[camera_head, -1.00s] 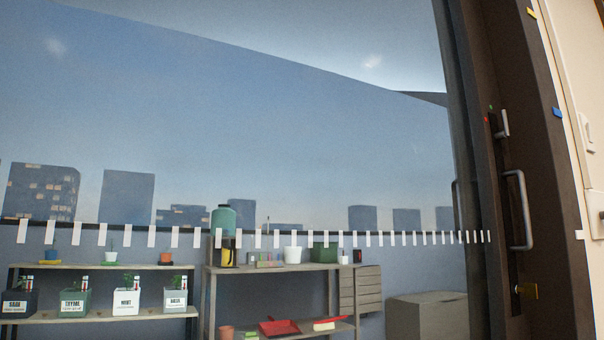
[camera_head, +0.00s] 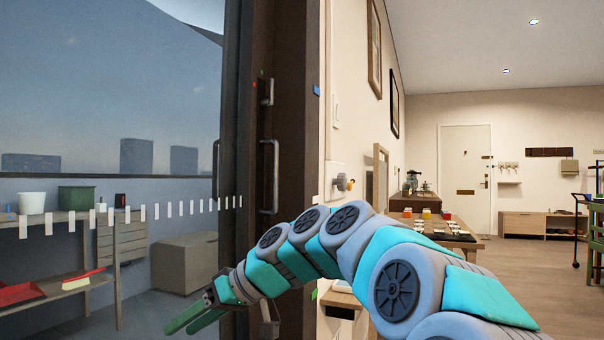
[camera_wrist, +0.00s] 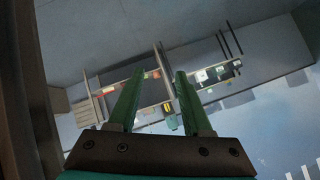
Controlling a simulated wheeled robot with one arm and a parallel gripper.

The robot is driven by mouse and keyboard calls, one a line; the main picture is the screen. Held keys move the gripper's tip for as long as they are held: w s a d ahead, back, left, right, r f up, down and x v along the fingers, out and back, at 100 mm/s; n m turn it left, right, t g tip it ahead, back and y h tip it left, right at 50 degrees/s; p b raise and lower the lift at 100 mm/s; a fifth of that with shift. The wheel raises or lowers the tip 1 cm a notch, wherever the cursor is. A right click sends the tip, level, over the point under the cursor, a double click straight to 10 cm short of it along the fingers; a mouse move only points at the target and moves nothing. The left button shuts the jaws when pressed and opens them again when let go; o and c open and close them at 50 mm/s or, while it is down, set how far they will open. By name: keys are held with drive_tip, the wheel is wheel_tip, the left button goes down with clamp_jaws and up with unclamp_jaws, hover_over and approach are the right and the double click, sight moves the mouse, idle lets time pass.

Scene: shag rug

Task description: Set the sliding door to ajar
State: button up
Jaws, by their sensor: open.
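The sliding door is a large glass panel (camera_head: 110,105) in a dark frame, with a row of white marks across the glass. A vertical bar handle (camera_head: 275,176) and a smaller lever (camera_head: 268,92) show on its dark edge, close to the brown jamb (camera_head: 297,150). The door looks shut or nearly so; I cannot tell whether there is a gap. My gripper (camera_head: 182,322) is low in front of the glass, left of and below the handle, not touching it. In the wrist view its green fingers (camera_wrist: 158,76) are apart with nothing between them.
Beyond the glass are shelves with pots (camera_head: 78,198) and a grey box (camera_head: 184,262). Right of the jamb, a wall fixture (camera_head: 342,184) sticks out. A table with small items (camera_head: 440,228) stands farther back. The wooden floor at right is open.

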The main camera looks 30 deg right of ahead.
drive_tip(key=w+d+r+t+y+p, duration=0.1)
drive_tip(key=w+d+r+t, duration=0.1)
drive_tip(key=w+d+r, duration=0.35)
drive_tip(key=w+d+r+t+p, duration=0.2)
drive_tip(key=w+d+r+t, duration=0.1)
drive_tip(key=d+r, duration=0.5)
drive_tip(key=n+t+h+p, duration=0.1)
drive_tip(key=t+p, duration=0.1)
drive_tip(key=t, duration=0.3)
approach(277, 172)
drive_tip(key=x, duration=0.4)
drive_tip(key=shift+p+x, duration=0.8)
drive_tip(key=shift+x, duration=2.65)
drive_tip(key=shift+d, duration=0.1)
drive_tip(key=shift+c, duration=0.2)
drive_tip(key=c, duration=0.7)
clamp_jaws()
